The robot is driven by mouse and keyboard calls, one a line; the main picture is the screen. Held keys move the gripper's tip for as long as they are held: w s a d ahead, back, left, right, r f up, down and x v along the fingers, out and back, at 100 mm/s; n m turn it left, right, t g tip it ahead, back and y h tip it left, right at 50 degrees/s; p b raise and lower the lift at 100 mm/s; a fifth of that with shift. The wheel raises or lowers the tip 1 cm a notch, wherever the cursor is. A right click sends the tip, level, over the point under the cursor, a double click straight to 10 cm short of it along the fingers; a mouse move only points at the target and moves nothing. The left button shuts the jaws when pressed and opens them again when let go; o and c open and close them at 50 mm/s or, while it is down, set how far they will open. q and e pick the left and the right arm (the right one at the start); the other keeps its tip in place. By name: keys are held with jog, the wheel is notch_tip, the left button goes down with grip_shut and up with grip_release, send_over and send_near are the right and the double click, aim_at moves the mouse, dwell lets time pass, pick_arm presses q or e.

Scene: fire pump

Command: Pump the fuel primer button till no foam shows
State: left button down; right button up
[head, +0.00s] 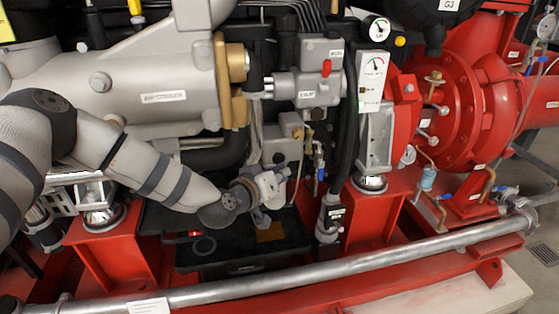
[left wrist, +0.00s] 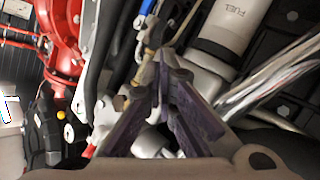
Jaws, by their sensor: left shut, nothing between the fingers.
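My left gripper (head: 272,188) reaches in from the left in the head view, among the hoses and fittings at the engine's lower middle. Its two fingers (left wrist: 163,72) are together, with no object between them in the left wrist view. Ahead of the fingertips are grey metal fittings, partly hidden by the fingers. A white cylinder marked FUEL (left wrist: 225,30) stands beyond and to the right of the fingers in the left wrist view. I cannot make out the primer button or any foam. My right gripper is not in view.
A black tray (head: 205,262) lies below the gripper. A long metal pipe (head: 370,258) crosses the front. The red pump (head: 455,110) is at right. Small taps with blue handles (head: 320,173) and a black hose (head: 350,130) stand just right of the gripper.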

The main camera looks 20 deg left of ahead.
pick_arm(q)
jog(key=shift+w, duration=0.1)
jog(key=shift+w+a, duration=0.25)
jog(key=shift+w, duration=0.05)
jog(key=shift+w+a+r+b, duration=0.1)
jog(key=shift+w+a+b, duration=0.2)
jog(key=shift+w+a, duration=0.35)
dwell(1.5)
jog(key=shift+d, duration=0.15)
jog(key=shift+s+d+p, duration=0.5)
jog(key=shift+s+d, duration=0.2)
jog(key=shift+s, duration=0.3)
